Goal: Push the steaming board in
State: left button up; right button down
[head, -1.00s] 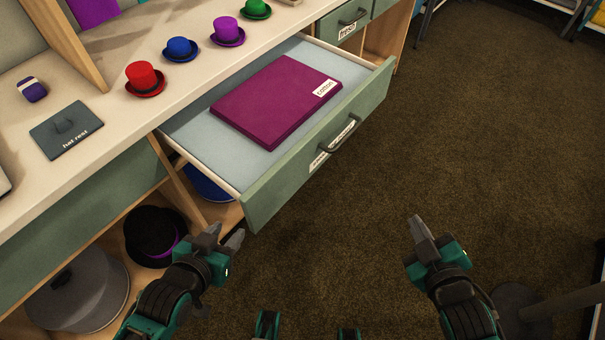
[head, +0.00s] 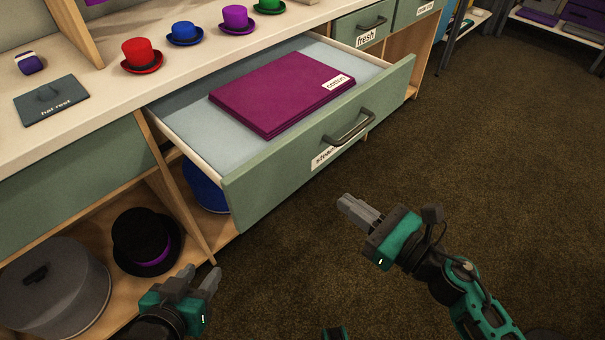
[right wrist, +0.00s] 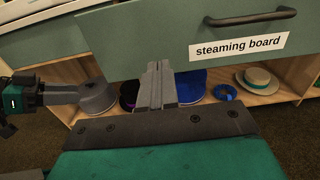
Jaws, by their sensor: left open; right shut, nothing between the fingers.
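The steaming board drawer (head: 270,195) stands pulled out from the counter, with a green front, a dark bar handle (head: 350,127) and a white label. In the right wrist view its front (right wrist: 150,30) fills the top, and the label (right wrist: 238,45) reads "steaming board". A purple board (head: 270,95) tagged "cotton" lies flat inside. My right gripper (head: 348,203) is shut and empty, in front of and below the drawer front, apart from it in the head view. My left gripper (head: 202,276) is open, low at the left near the shelf.
Red (head: 141,56), blue, purple and green small hats stand on the counter beside a "hat rest" plate (head: 50,100). Below are a black hat (head: 145,240) and a grey lidded box (head: 55,290). A "fresh" drawer (head: 362,27) is shut. The carpet at right is clear.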

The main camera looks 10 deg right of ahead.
aim_at(294, 165)
jog(key=x, duration=1)
jog(key=shift+w+a+p, duration=0.25)
jog(key=shift+w+p, duration=0.05)
jog(key=shift+w+a, duration=0.2)
jog(key=shift+w, duration=0.1)
pick_arm(q)
jog(key=shift+s+a+f, duration=0.15)
jog(key=shift+s+f, duration=0.05)
jog(key=shift+r, duration=0.1)
